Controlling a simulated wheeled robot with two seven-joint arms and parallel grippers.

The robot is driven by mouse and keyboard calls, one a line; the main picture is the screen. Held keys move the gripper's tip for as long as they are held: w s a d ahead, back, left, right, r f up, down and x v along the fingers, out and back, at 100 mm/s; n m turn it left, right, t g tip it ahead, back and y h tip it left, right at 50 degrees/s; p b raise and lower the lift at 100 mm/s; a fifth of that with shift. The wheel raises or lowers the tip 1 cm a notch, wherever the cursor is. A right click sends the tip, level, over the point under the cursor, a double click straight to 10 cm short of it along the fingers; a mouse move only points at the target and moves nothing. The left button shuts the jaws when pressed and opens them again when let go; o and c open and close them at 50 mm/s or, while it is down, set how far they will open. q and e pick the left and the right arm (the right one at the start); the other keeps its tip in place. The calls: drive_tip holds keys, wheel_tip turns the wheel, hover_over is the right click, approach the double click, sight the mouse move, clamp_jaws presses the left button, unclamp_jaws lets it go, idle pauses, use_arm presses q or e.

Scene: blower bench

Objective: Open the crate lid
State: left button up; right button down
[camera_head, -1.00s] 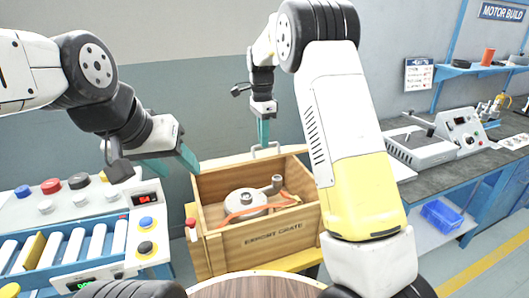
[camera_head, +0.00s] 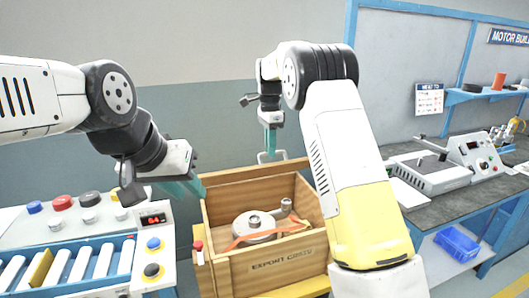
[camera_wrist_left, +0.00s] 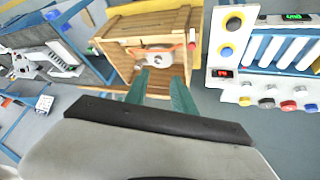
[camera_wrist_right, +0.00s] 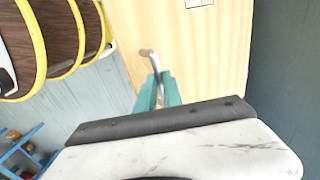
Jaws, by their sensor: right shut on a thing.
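The wooden export crate (camera_head: 240,272) stands open in the middle of the head view, with a grey blower (camera_head: 254,226) and an orange strap inside. A pale wooden panel, seemingly the lid (camera_wrist_right: 205,65), fills much of the right wrist view and bears a metal handle (camera_wrist_right: 150,58). My right gripper (camera_head: 270,148) is shut on this handle at the crate's far side. The lid is mostly hidden in the head view, so its exact tilt is unclear. My left gripper (camera_head: 190,188) is open and empty near the crate's left side; its fingers (camera_wrist_left: 160,88) are spread.
A roller conveyor with a button panel (camera_head: 153,248) stands left of the crate. A grey workbench (camera_head: 450,190) with a test instrument (camera_head: 475,152) is at the right, with a blue bin (camera_head: 457,243) below. Round yellow-rimmed items (camera_wrist_right: 60,35) show beside the lid.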

sight(260, 167)
use_arm(q)
drive_tip(key=shift+w+f+m, duration=0.15)
drive_tip(key=shift+w+m, duration=0.15)
drive_tip(key=shift+m, duration=0.3)
drive_tip(key=c, duration=0.4)
drive_tip(key=w+m, duration=0.1)
drive_tip(key=m, duration=0.2)
drive_tip(key=w+f+m+y, duration=0.1)
drive_tip(key=w+m, duration=0.1)
drive_tip(key=w+m+g, duration=0.1)
drive_tip(key=m, duration=0.2)
drive_tip(key=shift+w+d+f+m+y, duration=0.15)
drive_tip(key=shift+d+f+m+y, duration=0.15)
drive_tip(key=shift+d+y, duration=0.1)
clamp_jaws()
drive_tip(key=w+d+f+m+t+y, duration=0.15)
drive_tip(key=w+d+m, duration=0.4)
drive_tip(key=m, duration=0.55)
drive_tip(key=w+d+f+m+y, duration=0.15)
drive_tip(key=w+d+m, duration=0.35)
drive_tip(key=m, duration=0.5)
drive_tip(key=x, duration=1.1)
drive_tip(key=shift+w+a+r+m, duration=0.2)
drive_tip(key=shift+w+a+r, duration=0.1)
drive_tip(key=shift+w+r, duration=0.4)
drive_tip(key=shift+w+a+r+m, duration=0.25)
drive_tip(key=shift+w+r, duration=0.25)
drive_tip(key=shift+r, duration=0.25)
